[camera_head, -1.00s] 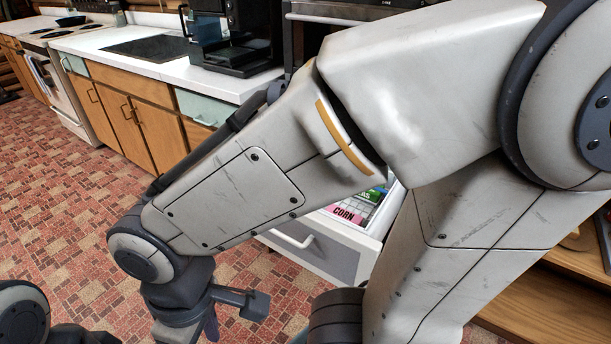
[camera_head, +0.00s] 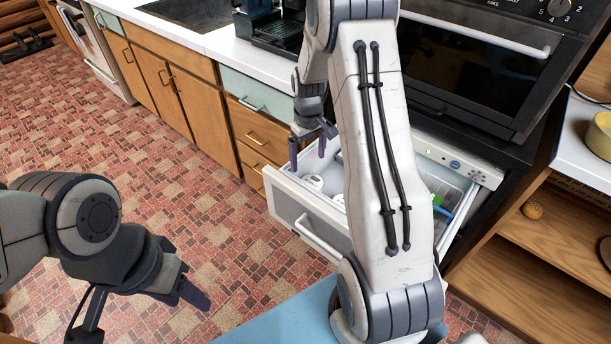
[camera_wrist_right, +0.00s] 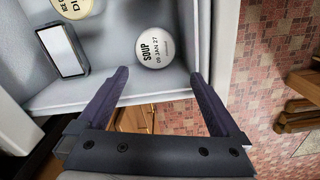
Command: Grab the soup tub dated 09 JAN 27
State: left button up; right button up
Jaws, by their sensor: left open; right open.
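The soup tub (camera_wrist_right: 155,48) has a round white lid reading SOUP and 09 JAN 27. It stands in a corner of an open white drawer (camera_head: 320,222). In the right wrist view my right gripper (camera_wrist_right: 160,78) is open and empty, and the tub lies just beyond and between its fingertips. In the head view my right gripper (camera_head: 308,156) is over the drawer's left end, near a small white tub (camera_head: 313,182) whose label cannot be read there. My left gripper (camera_head: 186,286) is empty and open over the floor at lower left.
Another round cream lid (camera_wrist_right: 75,7), partly cut off, and a rectangular white-faced item (camera_wrist_right: 62,50) are in the drawer. A drawer wall runs close beside the soup tub. My right arm hides the drawer's middle. An oven (camera_head: 470,75) stands behind; the floor at left is clear.

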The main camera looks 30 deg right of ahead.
aim_at(311, 182)
jog(key=shift+w+d+f+b, duration=0.25)
jog(key=shift+f+b, duration=0.15)
jog(key=shift+f, duration=0.15)
jog(key=shift+s+a, duration=0.1)
jog(key=f, duration=0.5)
jog(key=shift+s+d, duration=0.1)
jog(key=shift+d, duration=0.15)
jog(key=shift+s+f, duration=0.2)
jog(key=shift+f, duration=1.15)
jog(key=shift+s+f, duration=0.15)
jog(key=shift+f, duration=1.2)
jog(key=c, duration=1.4)
